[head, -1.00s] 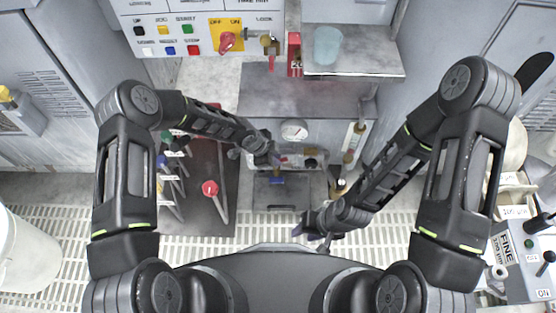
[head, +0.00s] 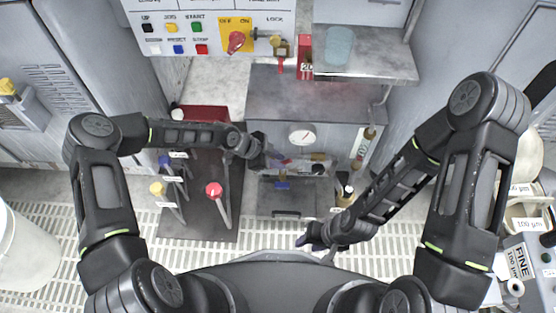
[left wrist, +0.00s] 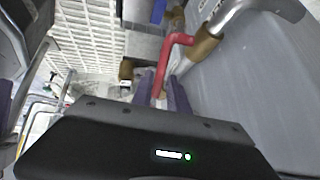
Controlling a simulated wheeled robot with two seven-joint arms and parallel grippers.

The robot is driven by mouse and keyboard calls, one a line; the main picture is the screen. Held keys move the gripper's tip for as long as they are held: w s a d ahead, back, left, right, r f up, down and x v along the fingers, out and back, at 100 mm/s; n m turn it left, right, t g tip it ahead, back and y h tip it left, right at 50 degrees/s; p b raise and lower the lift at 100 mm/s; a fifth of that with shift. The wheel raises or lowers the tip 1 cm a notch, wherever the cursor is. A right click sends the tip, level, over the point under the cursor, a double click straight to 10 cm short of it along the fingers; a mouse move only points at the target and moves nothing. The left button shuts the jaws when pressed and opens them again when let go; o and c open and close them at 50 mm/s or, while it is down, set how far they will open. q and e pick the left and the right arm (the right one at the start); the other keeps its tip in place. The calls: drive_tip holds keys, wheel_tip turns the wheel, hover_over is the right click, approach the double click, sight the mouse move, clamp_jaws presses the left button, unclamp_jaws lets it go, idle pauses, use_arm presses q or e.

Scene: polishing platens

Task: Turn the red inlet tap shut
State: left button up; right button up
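The red inlet tap is a bent red lever (left wrist: 178,42) in the left wrist view, beside a brass fitting on a grey pipe. My left gripper (left wrist: 162,85) has its two purple fingers apart, one on each side of the lever's lower arm. Whether they touch it is unclear. In the head view my left gripper (head: 264,153) is at the left front of the grey machine, and I cannot make out the tap clearly there. My right gripper (head: 308,240) hangs low near the middle, away from the tap; its finger gap is not clear.
A red-knobbed lever (head: 214,190) and other coloured levers stand on a dark plate (head: 205,228) at left. A control panel (head: 170,30) with a red switch (head: 236,41) is at the back. A round gauge (head: 302,134) is on the machine.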

use_arm(q)
drive_tip(key=shift+o, duration=1.4)
drive_tip(key=p+v, duration=0.1)
drive_tip(key=v, duration=0.6)
drive_tip(key=shift+a+r+p, duration=0.2)
drive_tip(key=shift+r+p, duration=0.1)
drive_tip(key=shift+s, duration=0.1)
